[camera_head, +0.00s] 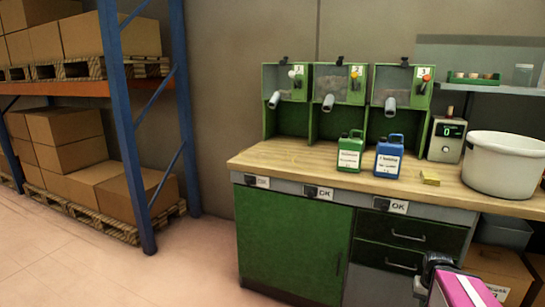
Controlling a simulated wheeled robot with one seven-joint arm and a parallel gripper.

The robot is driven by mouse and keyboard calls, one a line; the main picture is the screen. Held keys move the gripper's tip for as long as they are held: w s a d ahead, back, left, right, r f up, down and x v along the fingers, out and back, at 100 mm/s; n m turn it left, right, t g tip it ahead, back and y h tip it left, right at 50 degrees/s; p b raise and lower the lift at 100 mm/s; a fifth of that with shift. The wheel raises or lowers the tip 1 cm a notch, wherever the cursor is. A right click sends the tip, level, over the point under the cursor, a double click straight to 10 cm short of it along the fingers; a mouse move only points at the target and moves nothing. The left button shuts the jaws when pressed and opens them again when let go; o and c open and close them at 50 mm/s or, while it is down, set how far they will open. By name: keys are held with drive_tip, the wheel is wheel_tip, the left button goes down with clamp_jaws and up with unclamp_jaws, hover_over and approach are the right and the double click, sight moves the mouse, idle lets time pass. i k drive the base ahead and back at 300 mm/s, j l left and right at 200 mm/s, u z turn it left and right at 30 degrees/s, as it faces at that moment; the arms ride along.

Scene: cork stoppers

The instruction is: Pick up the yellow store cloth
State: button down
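The yellow store cloth (430,177) is a small folded yellow pad lying flat on the wooden worktop, between the blue jug (389,158) and the large white tub (504,165). Nothing touches it from above. A pink part with a white stripe and a black end, which looks like part of my arm, shows at the bottom right corner, below and in front of the worktop. It is well apart from the cloth. No gripper fingers can be made out there, so their state is unclear.
A green jug (350,151) stands left of the blue one. Behind are three green dispensers with spouts (390,104) and a grey device with a green display (446,139). The worktop's left part (285,158) is clear. A pallet rack (128,140) with cardboard boxes stands at left.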

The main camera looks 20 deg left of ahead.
sight(431, 178)
drive_tip(key=k+j+z, duration=0.1)
drive_tip(key=z, duration=0.25)
drive_tip(key=k+z, duration=0.15)
drive_tip(key=z, duration=0.2)
drive_tip(key=k+z, duration=0.15)
drive_tip(key=z, duration=0.15)
